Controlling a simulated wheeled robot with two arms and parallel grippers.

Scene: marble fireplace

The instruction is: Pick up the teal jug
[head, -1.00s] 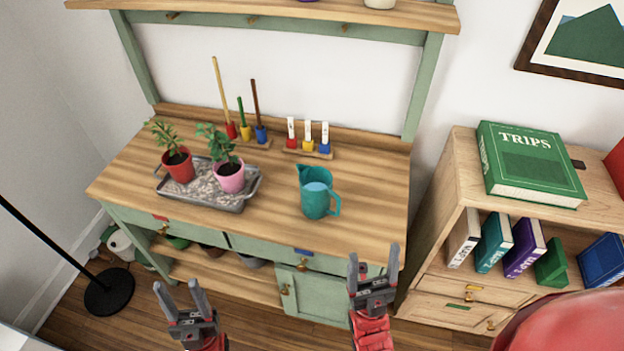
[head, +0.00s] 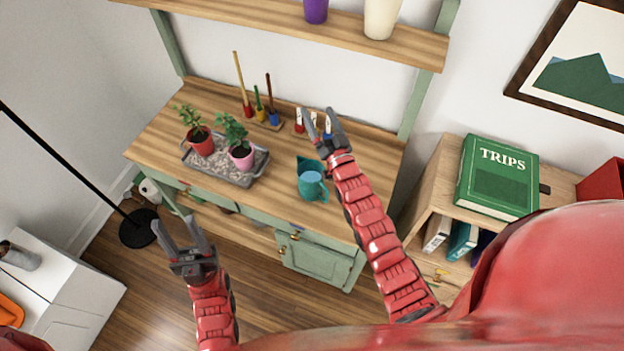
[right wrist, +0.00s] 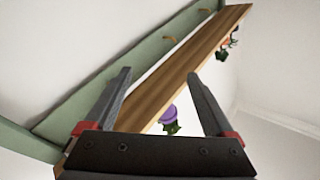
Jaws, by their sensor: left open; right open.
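The teal jug (head: 311,183) stands upright on the wooden top of the green workbench (head: 283,148), right of the plant tray. Its handle faces right, close to my right arm in the head view. My right gripper (head: 320,118) is open and empty, raised and reaching past the jug, in front of the small coloured markers at the back. In the right wrist view its open fingers (right wrist: 160,100) frame a shelf and bare wall; the jug is not seen there. My left gripper (head: 180,228) is open and empty, low in front of the bench's left part.
A grey tray (head: 232,180) holds a red pot (head: 201,143) and a pink pot (head: 241,155) with plants. Hand tools stand behind. An upper shelf (head: 280,20) bears vases. A low bookcase (head: 447,180) with a green book (head: 497,177) stands at right.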

